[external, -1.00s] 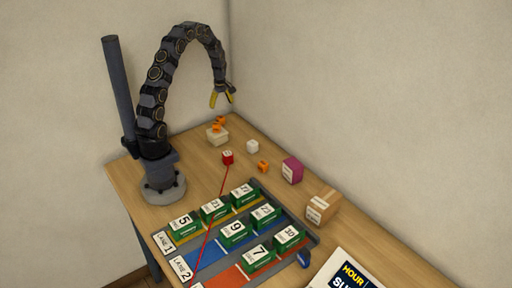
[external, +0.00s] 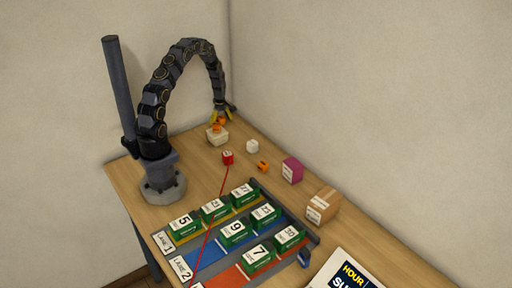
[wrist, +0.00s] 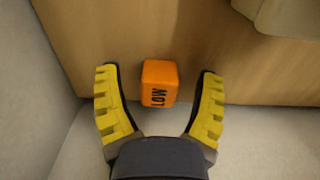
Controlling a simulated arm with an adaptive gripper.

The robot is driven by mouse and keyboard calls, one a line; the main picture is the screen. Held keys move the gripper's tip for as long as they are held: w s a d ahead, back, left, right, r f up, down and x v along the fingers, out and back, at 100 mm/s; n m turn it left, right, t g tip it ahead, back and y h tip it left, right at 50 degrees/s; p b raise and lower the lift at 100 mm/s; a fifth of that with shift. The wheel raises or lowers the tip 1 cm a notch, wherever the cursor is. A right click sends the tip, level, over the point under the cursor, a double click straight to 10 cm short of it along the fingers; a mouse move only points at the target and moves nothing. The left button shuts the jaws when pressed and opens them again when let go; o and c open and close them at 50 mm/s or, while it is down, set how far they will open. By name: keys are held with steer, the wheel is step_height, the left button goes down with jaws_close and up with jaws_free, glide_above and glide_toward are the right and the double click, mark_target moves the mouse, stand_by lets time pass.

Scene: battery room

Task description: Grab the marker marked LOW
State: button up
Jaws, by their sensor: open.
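The marker marked LOW (wrist: 160,83) is an orange block with dark letters. In the wrist view it lies between the two yellow fingers of my gripper (wrist: 160,100), with a gap on each side. My gripper is open and empty. In the external view my gripper (external: 222,114) is low at the table's far corner, above and behind a cream box (external: 218,138). Orange shows there just under the fingers, partly hidden; I cannot read its label in that view.
The cream box also shows at the wrist view's upper right (wrist: 290,14). Walls stand close behind the table (external: 190,148). A red block (external: 227,158), white block (external: 252,146), another orange block (external: 263,166), magenta box (external: 292,170) and cardboard box (external: 321,206) stand nearer the front.

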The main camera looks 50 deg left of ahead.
steer(key=c, duration=1.1)
